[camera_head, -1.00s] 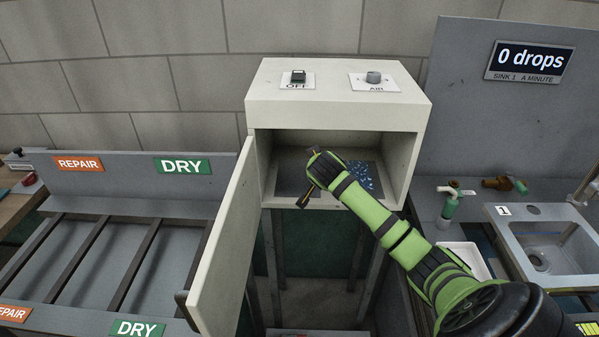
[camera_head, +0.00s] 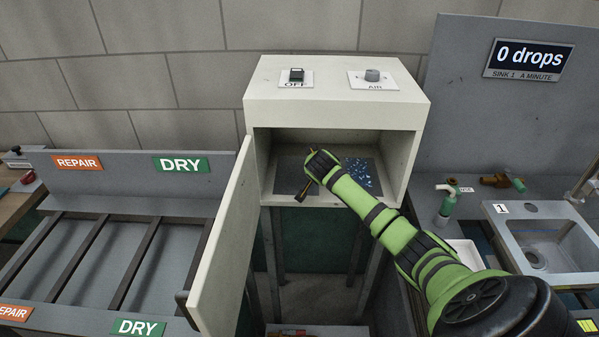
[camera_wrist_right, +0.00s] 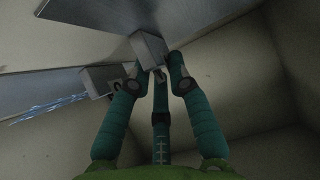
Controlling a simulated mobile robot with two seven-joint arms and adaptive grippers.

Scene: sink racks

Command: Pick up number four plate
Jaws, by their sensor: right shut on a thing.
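Inside the open white cabinet (camera_head: 337,110), a plain dark grey plate (camera_head: 286,182) lies at the left and a plate with blue-white specks (camera_head: 362,178) at the right. I can read no number on either. My right gripper (camera_head: 309,172) reaches into the cabinet over the plates. In the right wrist view its teal fingers (camera_wrist_right: 157,72) close around a grey block (camera_wrist_right: 148,48) beside the plain grey plate surface (camera_wrist_right: 95,38). A second grey block (camera_wrist_right: 97,80) is near the speckled plate (camera_wrist_right: 48,106). The fingers hide part of the hold. My left gripper is out of view.
The cabinet door (camera_head: 222,240) stands open at the left, close to the opening. The cabinet walls are near my right gripper. A slatted drying rack (camera_head: 100,260) is at the left.

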